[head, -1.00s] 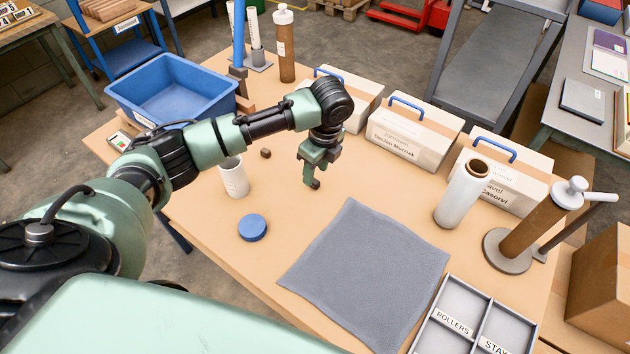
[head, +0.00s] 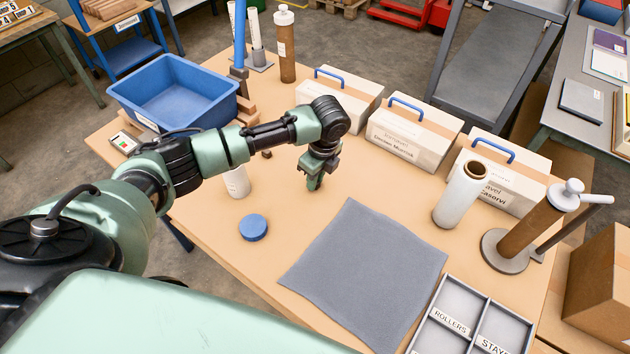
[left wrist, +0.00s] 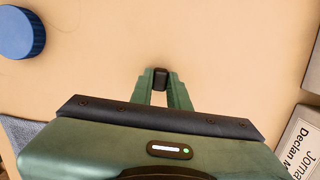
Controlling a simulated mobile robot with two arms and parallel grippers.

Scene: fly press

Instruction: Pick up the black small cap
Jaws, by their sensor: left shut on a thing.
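My left gripper (head: 314,184) points down at the bare table just beyond the grey cloth. In the left wrist view its two green fingers (left wrist: 160,88) are shut on the black small cap (left wrist: 160,76), which shows as a small dark piece between the fingertips. In the head view the cap is mostly hidden by the fingers. I cannot tell whether it touches the table. My right gripper is not in view.
A blue round lid (head: 253,228) and a white cylinder (head: 237,182) stand left of the gripper. The grey cloth (head: 365,270) lies in front. Labelled boxes (head: 410,137) line the back. A white roll (head: 461,195) and a divided tray (head: 440,340) are at right.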

